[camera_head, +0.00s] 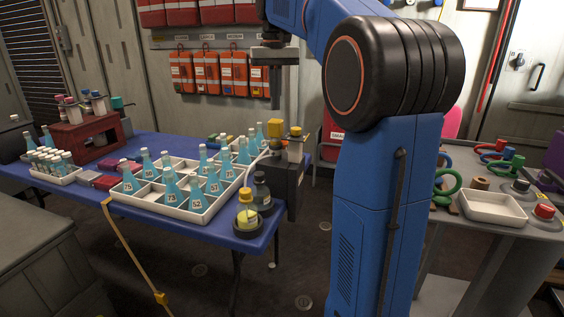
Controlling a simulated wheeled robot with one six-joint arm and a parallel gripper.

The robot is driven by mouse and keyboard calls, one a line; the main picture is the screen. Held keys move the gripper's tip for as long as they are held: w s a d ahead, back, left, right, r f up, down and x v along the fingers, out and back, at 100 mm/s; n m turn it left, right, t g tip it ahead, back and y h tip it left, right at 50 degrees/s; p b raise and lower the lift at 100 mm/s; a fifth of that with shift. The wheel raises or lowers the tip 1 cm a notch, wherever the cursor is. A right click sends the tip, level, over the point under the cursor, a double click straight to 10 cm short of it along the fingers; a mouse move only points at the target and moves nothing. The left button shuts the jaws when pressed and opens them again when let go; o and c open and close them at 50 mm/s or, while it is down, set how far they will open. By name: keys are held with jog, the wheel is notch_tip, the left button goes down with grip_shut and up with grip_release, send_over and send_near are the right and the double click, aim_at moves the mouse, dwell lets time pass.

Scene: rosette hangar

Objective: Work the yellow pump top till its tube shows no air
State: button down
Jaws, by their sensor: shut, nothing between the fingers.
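My gripper (275,104) points down, shut and empty, above the right end of the blue table. A yellow pump top (275,128) sits a little below its fingertips, with a small gap that I cannot judge exactly. Beside it a clear vial with a yellow-brown cap (296,144) stands on a dark box (287,185) at the table's end. A pale tube (257,160) curves from near the pump down to the left, toward the bottles. It is too small to tell whether it holds air. A yellow-capped flask (246,216) and a dark bottle (262,192) stand near the front corner.
A white divided tray (178,212) with several blue-filled bottles covers much of the blue table (232,229). A red rack (86,134) stands at left. My arm hides the middle right. A grey bench (490,222) with a white tray (493,208) and coloured rings is at right.

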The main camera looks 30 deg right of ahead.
aim_at(276, 120)
notch_tip(276, 120, up, 6)
jog(key=shift+f, duration=0.25)
dwell(0.6)
dwell(0.8)
jog(key=shift+f, duration=3.7)
jog(key=shift+f, duration=1.6)
notch_tip(276, 120, up, 11)
jog(key=shift+f, duration=0.2)
dwell(0.7)
